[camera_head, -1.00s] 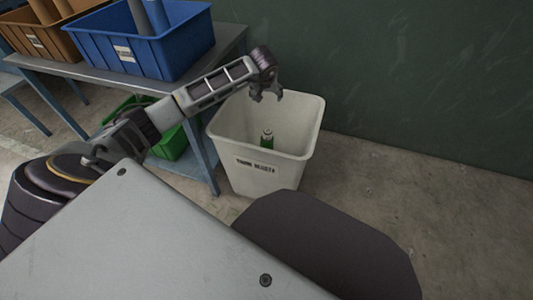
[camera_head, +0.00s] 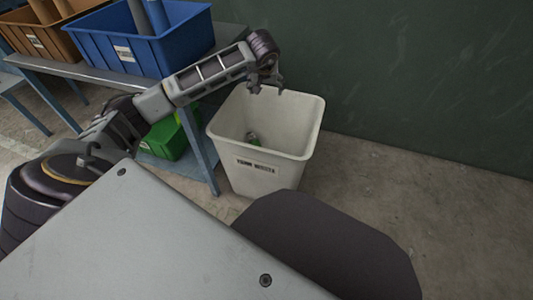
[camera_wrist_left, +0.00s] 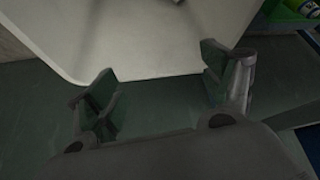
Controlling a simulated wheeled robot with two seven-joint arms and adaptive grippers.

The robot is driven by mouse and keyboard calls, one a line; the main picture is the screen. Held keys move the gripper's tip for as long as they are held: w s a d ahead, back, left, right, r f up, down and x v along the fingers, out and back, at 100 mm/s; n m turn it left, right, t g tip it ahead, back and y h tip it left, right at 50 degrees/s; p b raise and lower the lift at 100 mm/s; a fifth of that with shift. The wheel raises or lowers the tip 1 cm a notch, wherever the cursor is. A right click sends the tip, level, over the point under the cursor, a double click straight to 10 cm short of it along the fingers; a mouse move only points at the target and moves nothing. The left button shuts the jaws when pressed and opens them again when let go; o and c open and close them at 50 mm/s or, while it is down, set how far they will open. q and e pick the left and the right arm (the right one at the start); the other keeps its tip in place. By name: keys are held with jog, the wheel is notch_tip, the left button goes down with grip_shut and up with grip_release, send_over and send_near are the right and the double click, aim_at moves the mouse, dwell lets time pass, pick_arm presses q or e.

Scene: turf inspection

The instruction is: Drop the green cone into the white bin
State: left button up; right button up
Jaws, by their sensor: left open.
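The white bin (camera_head: 268,172) stands on the floor beside the table and carries a printed label on its front. A small green piece with a pale top (camera_head: 252,139) lies inside it, apparently tilted. The bin's front wall hides its lower part, and its exact shape is too small to tell. My left gripper (camera_head: 267,91) is open and empty above the bin's back left rim. In the left wrist view the open fingers (camera_wrist_left: 158,68) have nothing between them, with the bin's pale wall (camera_wrist_left: 140,35) beyond. My right gripper is not in view.
A blue crate (camera_head: 185,50) holding tubes and a brown crate (camera_head: 75,50) stand on the grey table (camera_head: 82,72) at left. A green crate (camera_head: 166,142) sits below. A dark green wall is behind; the floor at right is clear.

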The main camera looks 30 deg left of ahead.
pick_arm(q)
jog(key=shift+v, duration=2.7)
